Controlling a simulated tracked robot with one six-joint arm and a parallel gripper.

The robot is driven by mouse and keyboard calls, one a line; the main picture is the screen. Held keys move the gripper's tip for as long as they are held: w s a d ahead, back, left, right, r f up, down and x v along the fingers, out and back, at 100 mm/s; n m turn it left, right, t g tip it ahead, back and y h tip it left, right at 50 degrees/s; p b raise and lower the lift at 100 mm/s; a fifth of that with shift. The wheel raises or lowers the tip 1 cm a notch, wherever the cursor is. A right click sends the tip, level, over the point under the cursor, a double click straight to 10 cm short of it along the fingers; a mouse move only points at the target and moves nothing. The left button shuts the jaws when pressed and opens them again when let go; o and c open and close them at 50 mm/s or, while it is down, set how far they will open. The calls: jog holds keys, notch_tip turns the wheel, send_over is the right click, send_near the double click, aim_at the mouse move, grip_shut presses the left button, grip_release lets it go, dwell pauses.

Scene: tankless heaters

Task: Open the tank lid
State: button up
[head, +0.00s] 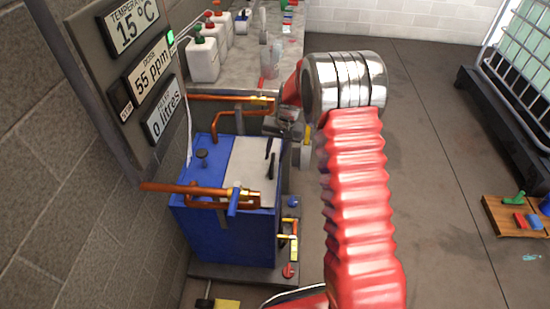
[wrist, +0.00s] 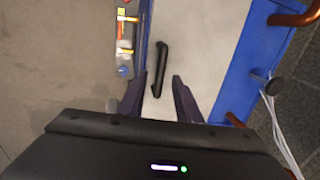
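The blue tank (head: 225,235) stands by the wall in the head view, with its pale grey lid (head: 245,165) flat on top. A black bar handle (head: 270,163) sits on the lid. In the wrist view the handle (wrist: 160,68) lies on the pale lid (wrist: 202,60), slightly tilted, beside the blue tank rim (wrist: 243,65). The height between fingers and handle is unclear.
Copper pipes (head: 200,190) with a blue valve handle (head: 233,200) cross the tank's front. A black knob (wrist: 275,86) stands on the rim. A display panel (head: 140,75) hangs at left. A bench with bottles (head: 204,60) is behind. Open floor (head: 440,130) lies right.

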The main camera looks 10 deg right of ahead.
jog(key=shift+a+f, duration=0.2)
jog(key=shift+f, duration=1.05)
jog(key=shift+w, duration=0.1)
jog(key=shift+c, duration=0.3)
grip_shut()
